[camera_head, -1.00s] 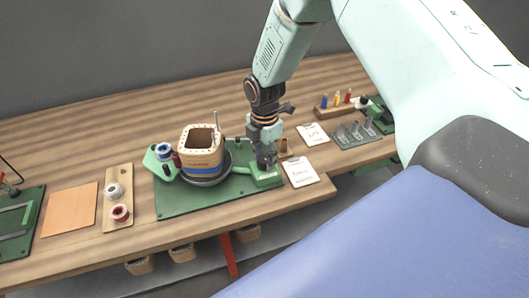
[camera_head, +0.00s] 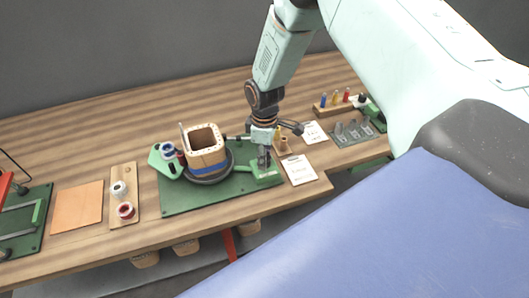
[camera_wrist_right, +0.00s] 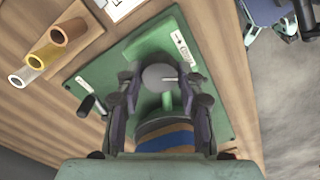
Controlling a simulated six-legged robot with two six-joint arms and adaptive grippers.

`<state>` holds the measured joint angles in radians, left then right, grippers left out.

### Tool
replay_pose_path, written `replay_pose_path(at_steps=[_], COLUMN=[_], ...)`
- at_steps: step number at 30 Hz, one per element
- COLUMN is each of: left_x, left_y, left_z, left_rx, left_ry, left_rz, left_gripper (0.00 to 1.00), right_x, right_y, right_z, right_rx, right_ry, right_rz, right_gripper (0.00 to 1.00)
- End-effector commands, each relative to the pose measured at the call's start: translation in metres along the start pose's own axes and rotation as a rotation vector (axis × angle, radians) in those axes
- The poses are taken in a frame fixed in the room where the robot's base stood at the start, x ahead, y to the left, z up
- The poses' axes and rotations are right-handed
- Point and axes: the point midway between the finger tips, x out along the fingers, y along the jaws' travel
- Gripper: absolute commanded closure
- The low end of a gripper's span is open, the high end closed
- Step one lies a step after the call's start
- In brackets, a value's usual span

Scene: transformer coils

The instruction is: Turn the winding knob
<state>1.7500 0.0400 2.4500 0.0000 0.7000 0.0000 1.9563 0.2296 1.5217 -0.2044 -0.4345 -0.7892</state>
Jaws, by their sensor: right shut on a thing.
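The winding machine stands on a green base board (camera_head: 180,207). On its turntable (camera_head: 222,177) sits a square tan coil former (camera_head: 207,152) with a blue band around its lower part; it is partly visible at the bottom of the right wrist view (camera_wrist_right: 172,137). My right gripper (camera_head: 264,160) points down at the machine's green housing, right of the former. In the right wrist view its fingers (camera_wrist_right: 163,88) close on both sides of a round grey winding knob (camera_wrist_right: 158,76). The knob is hidden in the head view. My left gripper is not in view.
A wooden strip with spools (camera_head: 124,190) and an orange sheet (camera_head: 77,206) lie left. A grey rack (camera_head: 352,132) stands farther right. Bare tabletop lies behind.

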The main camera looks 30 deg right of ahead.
Motion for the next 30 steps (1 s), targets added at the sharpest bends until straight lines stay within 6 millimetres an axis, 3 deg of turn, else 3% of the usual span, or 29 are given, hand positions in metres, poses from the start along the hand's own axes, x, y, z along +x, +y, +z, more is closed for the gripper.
replay_pose_path(at_steps=[15,30], left_x=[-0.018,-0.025], left_y=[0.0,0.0], left_z=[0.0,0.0], left_rx=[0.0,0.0], left_ry=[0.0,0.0], left_rz=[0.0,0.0], left_gripper=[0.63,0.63], right_x=[-0.003,-0.003], right_y=[0.002,0.003], right_z=[-0.001,-0.002], right_rx=[0.448,0.64], right_ry=[0.004,0.006], right_rz=[0.003,0.004], right_gripper=[0.94,0.94])
